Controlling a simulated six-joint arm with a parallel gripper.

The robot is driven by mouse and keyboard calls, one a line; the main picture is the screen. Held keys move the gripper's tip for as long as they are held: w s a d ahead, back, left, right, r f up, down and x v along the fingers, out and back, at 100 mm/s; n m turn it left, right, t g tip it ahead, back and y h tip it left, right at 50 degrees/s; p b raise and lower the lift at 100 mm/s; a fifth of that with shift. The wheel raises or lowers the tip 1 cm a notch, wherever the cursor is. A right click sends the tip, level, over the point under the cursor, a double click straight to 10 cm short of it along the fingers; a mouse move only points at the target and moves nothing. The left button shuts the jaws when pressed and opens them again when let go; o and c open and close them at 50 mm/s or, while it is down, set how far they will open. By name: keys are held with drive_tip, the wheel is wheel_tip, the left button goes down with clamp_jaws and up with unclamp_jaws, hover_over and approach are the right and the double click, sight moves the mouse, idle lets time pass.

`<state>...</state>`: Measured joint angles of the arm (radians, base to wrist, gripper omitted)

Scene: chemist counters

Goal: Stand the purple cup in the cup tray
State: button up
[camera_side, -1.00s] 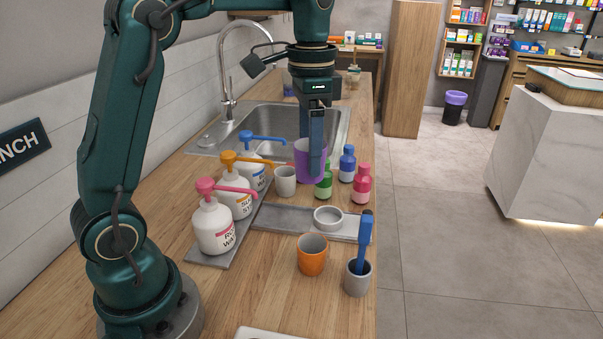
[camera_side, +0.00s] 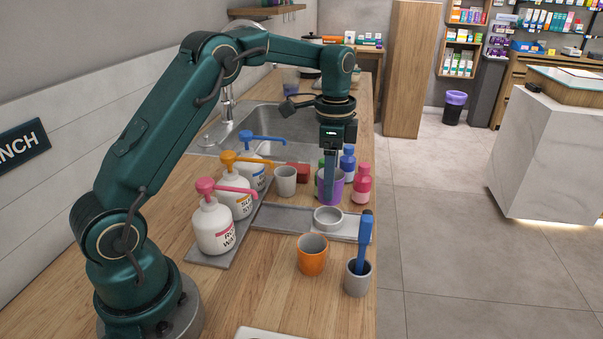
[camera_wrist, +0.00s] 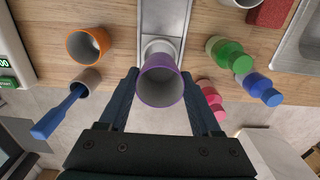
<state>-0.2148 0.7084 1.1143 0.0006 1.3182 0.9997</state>
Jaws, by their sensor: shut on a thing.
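My gripper (camera_side: 331,190) is shut on the purple cup (camera_wrist: 161,88). The cup is upright between the two fingers; it also shows in the side view (camera_side: 339,192), partly behind the finger. A long grey tray (camera_side: 283,218) lies on the counter, with a small pale round dish (camera_side: 327,219) on its right part. It looks like the cup tray, though the frames do not label it. The cup is just behind the tray's right part in the side view. In the wrist view the cup overlaps the dish. The gap below the cup is hidden.
Green (camera_wrist: 228,53), blue (camera_side: 347,160) and pink (camera_side: 361,184) bottles stand close beside the cup. A white cup (camera_side: 285,181), red block (camera_side: 299,171) and pump bottles (camera_side: 212,228) are left. An orange cup (camera_side: 312,257) and a grey cup (camera_side: 357,284) holding a blue tool stand in front.

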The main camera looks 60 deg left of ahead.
drive_tip(key=shift+f, duration=2.45)
drive_tip(key=shift+f, duration=0.25)
drive_tip(key=shift+f, duration=0.15)
drive_tip(key=o, duration=1.4)
drive_tip(key=shift+c, duration=0.2)
